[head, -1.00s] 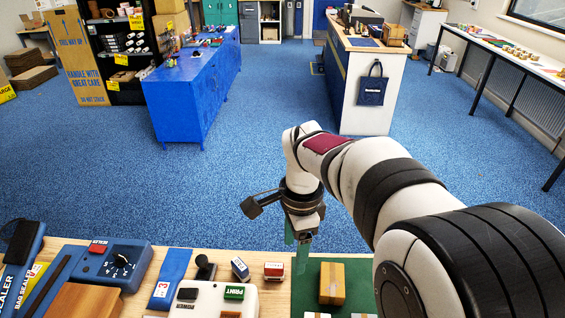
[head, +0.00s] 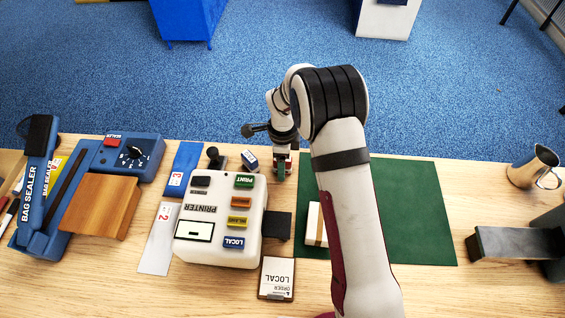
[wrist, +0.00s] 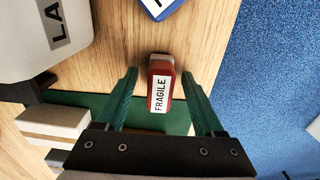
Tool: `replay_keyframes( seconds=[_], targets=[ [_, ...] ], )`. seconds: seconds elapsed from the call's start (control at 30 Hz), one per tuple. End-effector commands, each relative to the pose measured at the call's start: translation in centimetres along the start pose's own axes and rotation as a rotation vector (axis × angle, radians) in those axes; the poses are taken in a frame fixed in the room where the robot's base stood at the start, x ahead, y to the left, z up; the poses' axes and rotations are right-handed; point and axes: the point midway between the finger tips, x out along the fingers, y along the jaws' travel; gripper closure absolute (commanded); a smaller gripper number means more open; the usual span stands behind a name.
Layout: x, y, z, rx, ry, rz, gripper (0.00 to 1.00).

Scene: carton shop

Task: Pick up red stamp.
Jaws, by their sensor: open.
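The red stamp (wrist: 160,84), with a white FRAGILE label, stands on the wooden bench in the wrist view, beside the green mat's edge. My gripper (wrist: 160,76) is open, its two green fingers on either side of the stamp with a gap on each side. The wrist view does not show clearly how far the fingertips are above the bench. In the head view my gripper (head: 282,168) points down near the bench's back edge, right of the printer, and mostly hides the red stamp.
The white printer (head: 213,262) stands close by on the left. A blue-and-white stamp (head: 250,161) is just left of my gripper. The green mat (head: 415,200) carries a small taped box (head: 315,224). A metal jug (head: 531,168) is far right.

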Motion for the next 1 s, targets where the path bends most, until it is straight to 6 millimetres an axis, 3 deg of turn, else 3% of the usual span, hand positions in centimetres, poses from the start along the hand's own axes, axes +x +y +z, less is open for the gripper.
replay_keyframes(
  seconds=[0.23, 0.6, 1.0],
  targets=[
    [0.29, -0.03, 0.02, -0.001, -0.001, -0.002, 0.32],
    [0.26, -0.01, 0.02, -0.001, 0.000, -0.001, 0.98],
    [0.03, -0.03, 0.02, -0.001, -0.001, -0.002, 1.00]
  ],
)
